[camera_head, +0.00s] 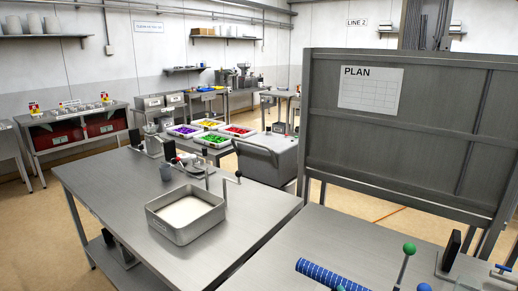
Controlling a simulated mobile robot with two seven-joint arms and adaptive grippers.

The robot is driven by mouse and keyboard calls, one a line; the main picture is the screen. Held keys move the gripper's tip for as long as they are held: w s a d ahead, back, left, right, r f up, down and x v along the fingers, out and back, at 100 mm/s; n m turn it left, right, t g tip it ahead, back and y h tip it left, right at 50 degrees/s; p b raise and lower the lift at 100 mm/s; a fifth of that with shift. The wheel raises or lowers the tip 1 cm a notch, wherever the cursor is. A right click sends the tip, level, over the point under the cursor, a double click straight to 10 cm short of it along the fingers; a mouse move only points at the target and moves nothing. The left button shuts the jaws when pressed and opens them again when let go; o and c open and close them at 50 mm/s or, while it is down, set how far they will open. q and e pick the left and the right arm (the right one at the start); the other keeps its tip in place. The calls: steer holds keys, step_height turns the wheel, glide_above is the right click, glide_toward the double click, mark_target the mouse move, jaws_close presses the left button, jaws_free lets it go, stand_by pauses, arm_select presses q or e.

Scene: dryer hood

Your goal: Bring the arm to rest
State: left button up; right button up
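Neither of my grippers nor any part of my arms shows in the head view, so their state and pose cannot be seen. A steel table (100,185) stands in front of me on the left. On it sits a rectangular metal tray (182,237) with a pale, flat filling. A second steel surface (290,245) lies at the lower right. On it are a blue striped cylinder (330,275), cut by the bottom edge, and an upright rod with a green ball knob (409,249).
A tall grey panel with a PLAN sheet (371,88) stands behind the right surface. A small grey cup (165,173) stands behind the metal tray. A grey cart (268,158) and trays of colored items (213,140) are farther back. The left table's front is clear.

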steer(key=s+d+f+m+g, duration=0.2)
steer(key=s+f+g, duration=0.4)
steer(key=s+f, duration=0.4)
steer(key=s+d+f+m+g, duration=0.15)
steer(key=s+f+g, duration=0.35)
steer(key=s+f, duration=0.5)
steer(key=s+f+g+b, duration=0.1)
steer(key=s+f+b, duration=0.15)
steer(key=f, duration=0.95)
steer(key=s+f+b, duration=0.1)
steer(key=f+b, duration=0.2)
steer(key=f, duration=0.8)
arm_select(q)
step_height(320, 180, down, 10)
steer(key=s+b, duration=0.1)
steer(key=b, duration=0.3)
arm_select(e)
steer(key=s+d+f+g, duration=0.1)
steer(key=s+d+f, duration=0.1)
steer(key=s+f, duration=1.4)
step_height(320, 180, down, 5)
steer(key=shift+d+r+g+h, duration=0.2)
steer(key=shift+g+h, duration=0.1)
steer(key=shift+h, duration=0.1)
